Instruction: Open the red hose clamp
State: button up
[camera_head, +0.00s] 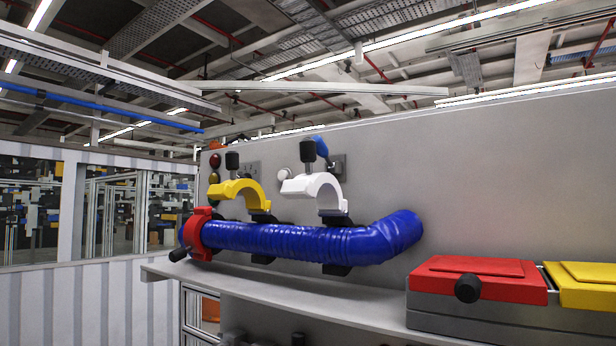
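The red hose clamp (198,233) sits around the left end of the blue hose (300,240) and looks closed on it. Its black handle (178,254) points down to the left. A yellow clamp (243,191) and a white clamp (315,187) stand open above the hose to its right, each with a black handle at its raised end. My gripper is not in view.
A grey shelf (290,283) runs below the hose, in front of a grey wall panel (510,190). A red-lidded box (480,278) with a black knob and a yellow-lidded box (585,285) stand at the right. Round coloured lights (214,160) are behind the clamps.

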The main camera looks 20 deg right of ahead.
aim_at(191, 232)
jog(key=i+j, duration=0.15)
jog(key=j, duration=0.2)
jog(key=i+j, duration=0.15)
jog(key=j, duration=0.25)
jog(key=i+j, duration=0.15)
jog(key=j, duration=0.2)
